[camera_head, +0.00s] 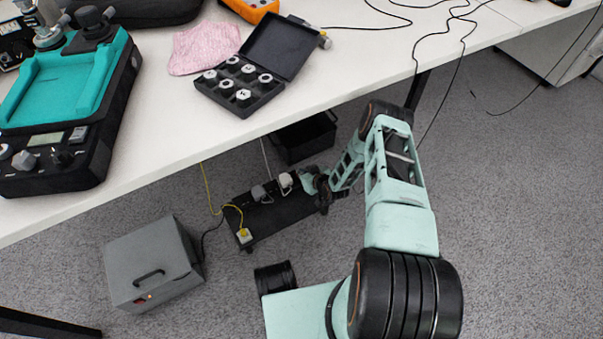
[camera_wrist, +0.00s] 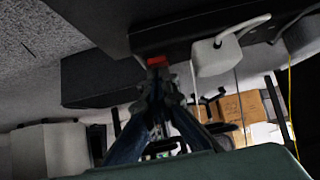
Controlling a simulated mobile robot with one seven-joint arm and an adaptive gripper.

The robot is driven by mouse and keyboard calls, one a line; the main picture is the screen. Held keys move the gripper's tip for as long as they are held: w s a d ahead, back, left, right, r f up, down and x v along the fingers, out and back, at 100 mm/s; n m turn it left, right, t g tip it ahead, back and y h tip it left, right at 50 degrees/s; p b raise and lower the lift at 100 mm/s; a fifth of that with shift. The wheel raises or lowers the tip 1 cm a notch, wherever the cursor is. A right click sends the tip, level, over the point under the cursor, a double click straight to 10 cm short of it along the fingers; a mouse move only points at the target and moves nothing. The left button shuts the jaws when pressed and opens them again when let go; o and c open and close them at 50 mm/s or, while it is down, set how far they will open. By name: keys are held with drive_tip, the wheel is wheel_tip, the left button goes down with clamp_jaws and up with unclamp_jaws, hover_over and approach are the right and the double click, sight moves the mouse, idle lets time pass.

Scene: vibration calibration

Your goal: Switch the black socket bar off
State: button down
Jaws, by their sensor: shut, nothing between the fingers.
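The black socket bar (camera_head: 285,214) lies below the white table, with several plugs in it. In the wrist view the bar (camera_wrist: 178,36) crosses the upper part, with a white plug (camera_wrist: 217,58) in it. A small red switch (camera_wrist: 157,61) shows on the bar's edge, right at my fingertips. My gripper (camera_wrist: 162,84) is shut and empty, its tips close to the red switch; I cannot tell if they touch it. In the head view my gripper (camera_head: 307,182) is at the bar's right end and hides the switch there. The switch's position is unclear.
The white table (camera_head: 160,125) overhangs the bar, and a dark table leg (camera_head: 417,92) stands behind my arm. A black bin (camera_head: 306,138) is behind the bar. A grey box (camera_head: 152,264) with a small red light stands at left. A yellow cable (camera_head: 209,188) runs to the bar.

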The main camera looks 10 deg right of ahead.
drive_tip(key=shift+w+a+r, duration=0.15)
drive_tip(key=shift+w, duration=0.2)
drive_tip(key=shift+w+a+r, duration=0.1)
drive_tip(key=shift+w, duration=0.25)
